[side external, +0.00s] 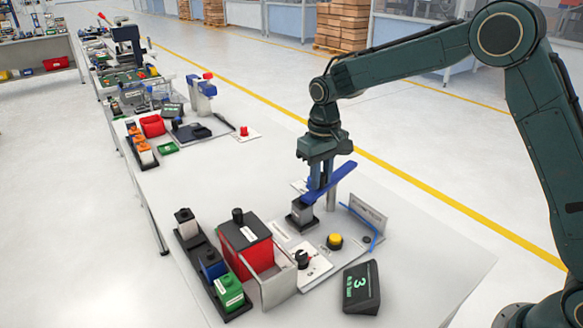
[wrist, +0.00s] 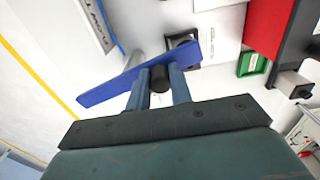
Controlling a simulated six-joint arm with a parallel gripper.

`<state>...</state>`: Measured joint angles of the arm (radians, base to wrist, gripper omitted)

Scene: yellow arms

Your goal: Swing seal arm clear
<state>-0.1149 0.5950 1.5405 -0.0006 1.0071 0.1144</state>
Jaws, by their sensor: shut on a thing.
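The blue seal arm (side external: 335,180) is a flat bar lying across the top of a silver post (side external: 331,201) on the workbench. Its near-left end reaches over or beside a grey block (side external: 301,212) on a black base; which of these I cannot tell. My gripper (side external: 319,182) points down at the bar. In the wrist view, my gripper (wrist: 160,76) is shut on the black knob (wrist: 160,80) of the blue bar (wrist: 105,90), one finger on each side. The block's dark base (wrist: 187,38) shows partly behind the bar's end.
A labelled upright plate (side external: 368,213) with a blue strip stands just right of the post. In front are a yellow button (side external: 334,241), a black dial (side external: 302,259), a display reading 3 (side external: 361,287) and a red box (side external: 246,250).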

